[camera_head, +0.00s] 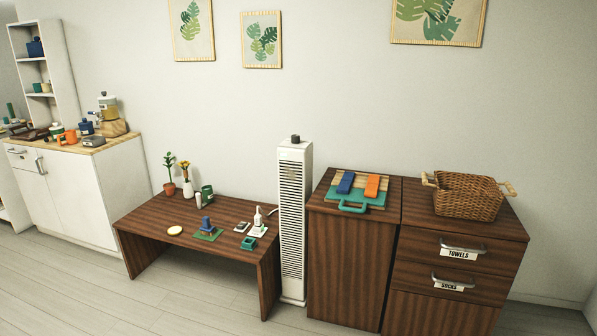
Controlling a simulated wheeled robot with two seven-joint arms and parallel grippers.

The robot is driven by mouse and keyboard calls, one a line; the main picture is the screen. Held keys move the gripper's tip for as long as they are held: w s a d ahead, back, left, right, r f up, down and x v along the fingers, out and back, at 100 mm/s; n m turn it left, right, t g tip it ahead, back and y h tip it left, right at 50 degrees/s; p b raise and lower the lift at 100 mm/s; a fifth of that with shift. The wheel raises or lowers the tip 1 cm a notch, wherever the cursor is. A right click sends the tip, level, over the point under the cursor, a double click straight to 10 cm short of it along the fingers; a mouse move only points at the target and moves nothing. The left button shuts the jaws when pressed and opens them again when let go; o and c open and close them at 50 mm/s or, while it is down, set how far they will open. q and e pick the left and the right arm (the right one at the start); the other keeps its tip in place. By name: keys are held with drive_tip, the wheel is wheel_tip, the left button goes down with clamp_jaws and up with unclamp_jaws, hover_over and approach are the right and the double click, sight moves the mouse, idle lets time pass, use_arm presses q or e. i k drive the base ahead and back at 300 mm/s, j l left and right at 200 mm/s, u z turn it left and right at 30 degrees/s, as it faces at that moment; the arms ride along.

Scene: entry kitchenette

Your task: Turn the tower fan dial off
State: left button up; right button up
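A tall white tower fan (293,220) stands upright on the floor against the wall, between the low dark wood table and the dark wood cabinet. A dark dial (295,139) sits on its top. The dial is too small for its setting to be read. Neither of my grippers is in view.
The low table (140,229) left of the fan holds plants and small items. Right of it, a cabinet (345,255) bears a board with a teal-handled item, and a drawer unit (455,270) bears a wicker basket (468,197). The floor (190,300) in front is clear.

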sight(295, 138)
drive_tip(key=i+j, duration=0.2)
drive_tip(key=i, duration=0.2)
drive_tip(key=i+j, duration=0.2)
drive_tip(key=i, duration=0.25)
drive_tip(key=i+l, duration=0.1)
drive_tip(key=i, duration=0.4)
drive_tip(key=i+l, duration=0.1)
drive_tip(key=i, duration=0.45)
drive_tip(key=i+l, duration=0.1)
drive_tip(key=i, duration=0.4)
drive_tip(key=j+u, duration=0.05)
